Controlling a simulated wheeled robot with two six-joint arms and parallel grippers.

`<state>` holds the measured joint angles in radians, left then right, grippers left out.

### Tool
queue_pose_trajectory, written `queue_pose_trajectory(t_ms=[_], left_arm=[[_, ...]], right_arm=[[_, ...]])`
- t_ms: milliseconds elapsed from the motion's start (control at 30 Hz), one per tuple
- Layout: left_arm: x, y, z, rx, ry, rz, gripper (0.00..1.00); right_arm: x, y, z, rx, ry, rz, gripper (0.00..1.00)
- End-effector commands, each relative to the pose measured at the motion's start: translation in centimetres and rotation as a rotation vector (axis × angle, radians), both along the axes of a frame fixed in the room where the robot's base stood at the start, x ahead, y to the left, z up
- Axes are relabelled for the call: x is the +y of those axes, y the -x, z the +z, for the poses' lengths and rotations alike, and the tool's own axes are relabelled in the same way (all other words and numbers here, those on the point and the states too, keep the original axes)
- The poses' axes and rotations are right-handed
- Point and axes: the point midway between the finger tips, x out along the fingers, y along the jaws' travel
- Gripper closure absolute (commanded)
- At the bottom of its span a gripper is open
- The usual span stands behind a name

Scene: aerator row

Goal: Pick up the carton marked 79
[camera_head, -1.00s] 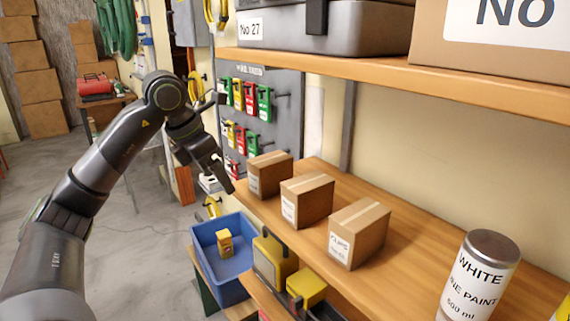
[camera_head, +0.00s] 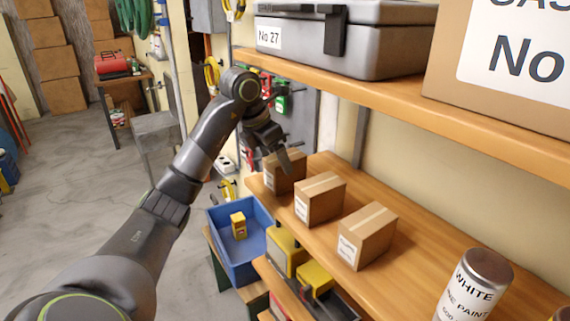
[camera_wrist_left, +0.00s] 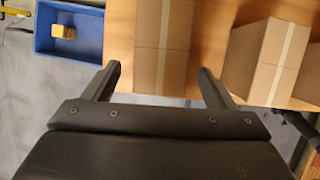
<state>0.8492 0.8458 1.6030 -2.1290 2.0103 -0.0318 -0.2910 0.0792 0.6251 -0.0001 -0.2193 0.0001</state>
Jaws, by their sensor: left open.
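Three brown taped cartons stand in a row on the wooden shelf: a far one (camera_head: 284,178), a middle one (camera_head: 321,200) and a near one (camera_head: 369,238). Each has a white label on its front, but I cannot read a 79 on any. My left gripper (camera_head: 278,158) is open at the far carton, partly covering it. In the left wrist view, a carton, apparently the far one (camera_wrist_left: 163,40), shows between the spread fingers of the gripper (camera_wrist_left: 158,70); contact cannot be told. Another carton (camera_wrist_left: 268,55) is to its right.
An upper shelf (camera_head: 400,97) overhangs the back, bearing a grey case (camera_head: 385,50) and a large box (camera_head: 500,85). A white paint can (camera_head: 474,290) stands at the right. A blue bin (camera_head: 225,260) with a yellow item (camera_head: 238,226) is below left.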

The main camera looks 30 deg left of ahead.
Motion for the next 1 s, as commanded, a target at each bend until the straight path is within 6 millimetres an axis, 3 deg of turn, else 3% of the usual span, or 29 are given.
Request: queue_pose_trajectory(t_ms=[333, 733, 1000], left_arm=[[-0.6, -1.5, -0.7, 0.001, -0.001, -0.001, 0.22], [-1.2, -2.9, -4.7, 0.002, -0.001, -0.002, 0.22], [-1.2, -3.1, -4.7, 0.0, -0.002, -0.001, 0.24]], right_arm=[[0.0, 1.1, -0.4, 0.015, 0.0, -0.003, 1.0], [0.0, 1.2, -3.3, 0.017, 0.0, -0.004, 1.0], [0.0, 1.1, -3.2, 0.017, 0.0, -0.004, 1.0]])
